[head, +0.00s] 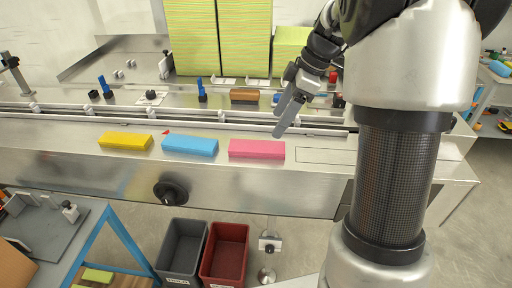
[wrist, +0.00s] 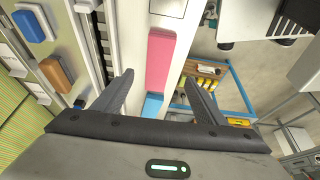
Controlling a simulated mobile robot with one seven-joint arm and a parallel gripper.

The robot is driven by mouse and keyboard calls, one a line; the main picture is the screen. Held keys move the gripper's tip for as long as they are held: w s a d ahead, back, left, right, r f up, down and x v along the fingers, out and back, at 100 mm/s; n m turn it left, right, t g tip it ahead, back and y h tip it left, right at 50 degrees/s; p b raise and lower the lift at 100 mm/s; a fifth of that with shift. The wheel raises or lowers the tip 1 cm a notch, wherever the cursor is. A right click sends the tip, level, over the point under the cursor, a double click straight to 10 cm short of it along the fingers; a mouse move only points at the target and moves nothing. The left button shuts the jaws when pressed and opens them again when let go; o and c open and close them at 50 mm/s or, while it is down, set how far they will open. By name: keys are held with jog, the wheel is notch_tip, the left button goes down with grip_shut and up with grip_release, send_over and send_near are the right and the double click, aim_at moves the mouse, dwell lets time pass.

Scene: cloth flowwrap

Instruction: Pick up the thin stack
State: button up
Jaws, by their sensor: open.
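Three flat stacks lie in a row on the steel ledge: a yellow stack (head: 126,141) at left, a blue stack (head: 190,146) in the middle and a pink stack (head: 257,149) at right. I cannot tell clearly from their heights which is the thin one. My gripper (head: 284,128) is above the ledge, near the right end of the pink stack and apart from it. In the wrist view my gripper (wrist: 160,78) is open and empty, with the pink stack (wrist: 161,58) and part of the blue stack (wrist: 152,106) showing between and beyond its fingers.
An outlined empty rectangle (head: 325,157) is on the ledge right of the pink stack. A conveyor channel with rails (head: 200,119) runs behind the stacks. A brown block (head: 244,96) sits beyond it. Grey (head: 181,247) and red (head: 226,252) bins stand below the front edge.

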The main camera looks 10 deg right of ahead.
aim_at(260, 146)
jog(key=x, duration=0.5)
jog(key=shift+w+a+x, duration=0.1)
jog(key=shift+w+x, duration=0.05)
jog(key=shift+x, duration=1.25)
jog(key=shift+w+a+x, duration=0.1)
jog(key=shift+x, duration=1.3)
jog(key=shift+r, duration=0.2)
jog(key=shift+c, duration=0.5)
jog(key=c, duration=1)
